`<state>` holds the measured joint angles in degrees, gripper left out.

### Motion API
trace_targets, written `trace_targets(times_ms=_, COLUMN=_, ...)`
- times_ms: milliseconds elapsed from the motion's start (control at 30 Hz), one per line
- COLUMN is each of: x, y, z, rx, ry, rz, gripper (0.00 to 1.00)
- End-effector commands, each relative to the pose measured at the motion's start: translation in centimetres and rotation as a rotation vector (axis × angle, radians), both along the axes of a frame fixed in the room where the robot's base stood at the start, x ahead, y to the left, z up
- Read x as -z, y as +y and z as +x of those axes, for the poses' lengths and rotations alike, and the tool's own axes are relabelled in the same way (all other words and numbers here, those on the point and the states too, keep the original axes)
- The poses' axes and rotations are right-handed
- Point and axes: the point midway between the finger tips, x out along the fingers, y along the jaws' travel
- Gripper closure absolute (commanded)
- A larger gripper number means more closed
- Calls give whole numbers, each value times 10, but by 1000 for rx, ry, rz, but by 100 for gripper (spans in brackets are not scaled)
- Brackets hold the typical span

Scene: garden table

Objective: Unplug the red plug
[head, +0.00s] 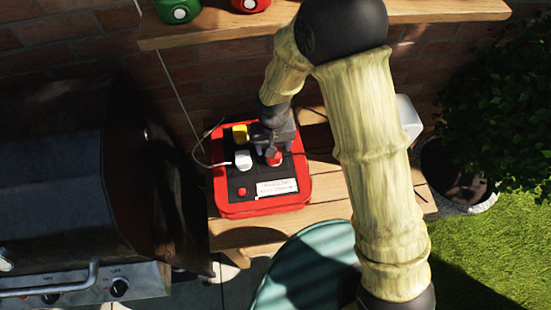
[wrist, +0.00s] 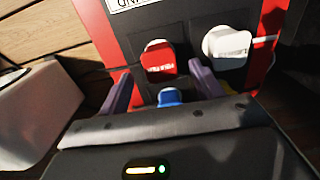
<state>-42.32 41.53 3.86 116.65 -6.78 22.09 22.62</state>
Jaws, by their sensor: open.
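The red plug (head: 273,157) sits in the black panel of a red-edged power box (head: 222,202) on the wooden bench. In the wrist view the red plug (wrist: 159,58) shows its lettered face, just ahead of my fingertips and roughly between their lines. My gripper (head: 272,142) is open above the panel, and its two fingers (wrist: 160,80) stand apart with nothing held. I cannot tell whether a finger touches the red plug. A blue plug (wrist: 169,97) shows nearer my palm, between the fingers; my gripper hides it in the head view.
A white plug (head: 243,160) with a cable sits left of the red plug, and a yellow plug (head: 240,134) sits behind it. A red button (head: 242,191) and label (head: 277,187) are in front. A grill (head: 60,200) stands left; a shelf (head: 330,20) overhangs behind.

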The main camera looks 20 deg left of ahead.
Motion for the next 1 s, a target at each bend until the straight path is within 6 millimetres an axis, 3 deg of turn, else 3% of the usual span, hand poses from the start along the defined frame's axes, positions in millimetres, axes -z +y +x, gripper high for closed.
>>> trace_targets(times_ms=33, x=12, y=0, z=0, rx=0, ry=0, rz=0, gripper=35)
trace_targets(times_ms=333, x=41, y=0, z=0, rx=1, ry=0, rz=0, gripper=35)
trace_targets(times_ms=1000, x=44, y=0, z=0, rx=1, ry=-1, rz=0, gripper=35)
